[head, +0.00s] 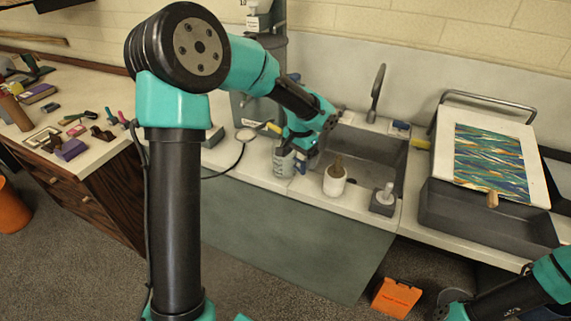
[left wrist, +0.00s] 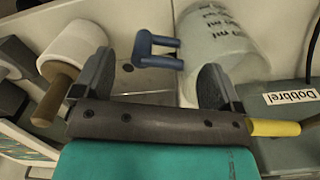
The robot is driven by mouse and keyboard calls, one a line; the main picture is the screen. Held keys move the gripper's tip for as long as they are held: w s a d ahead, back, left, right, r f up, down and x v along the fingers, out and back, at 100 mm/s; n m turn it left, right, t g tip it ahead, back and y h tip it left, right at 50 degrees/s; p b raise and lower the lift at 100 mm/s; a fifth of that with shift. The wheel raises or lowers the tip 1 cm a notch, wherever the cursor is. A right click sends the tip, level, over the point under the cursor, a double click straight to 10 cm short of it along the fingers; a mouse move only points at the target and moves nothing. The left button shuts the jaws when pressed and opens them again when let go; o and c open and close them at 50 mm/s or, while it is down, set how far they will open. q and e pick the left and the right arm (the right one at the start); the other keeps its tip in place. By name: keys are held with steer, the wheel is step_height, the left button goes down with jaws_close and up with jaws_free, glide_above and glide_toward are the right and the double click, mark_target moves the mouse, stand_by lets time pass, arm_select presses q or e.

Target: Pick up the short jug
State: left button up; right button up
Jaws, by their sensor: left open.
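A short pale, see-through jug (head: 283,165) with printed markings and a blue handle stands on the counter left of the sink. In the left wrist view the jug (left wrist: 232,42) shows large at the top, its blue handle pointing left between the two fingers. My left gripper (left wrist: 155,68) is open and empty, with the handle just beyond the fingertips. In the head view the left gripper (head: 306,148) is beside the jug and covers part of it. I cannot tell whether it touches. My right arm shows at the lower right, but its fingers do not.
A white pot (head: 334,183) with a wooden-handled tool stands close right of the jug. A grey block (head: 383,201) holding a white piece stands farther right. Behind is the sink (head: 368,151). A yellow-handled tool (left wrist: 273,128) lies near the left gripper.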

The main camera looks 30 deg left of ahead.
mark_target(299, 160)
arm_select(q)
steer(key=shift+f, duration=1.55)
steer(key=c, duration=1.4)
steer(key=shift+o, duration=0.2)
steer(key=shift+r, duration=0.3)
steer(key=shift+r, duration=0.4)
steer(key=shift+s+r, duration=0.1)
steer(key=s+d, duration=0.1)
steer(key=s, duration=1.6)
steer(key=shift+s+d, duration=0.3)
steer(key=shift+d, duration=0.1)
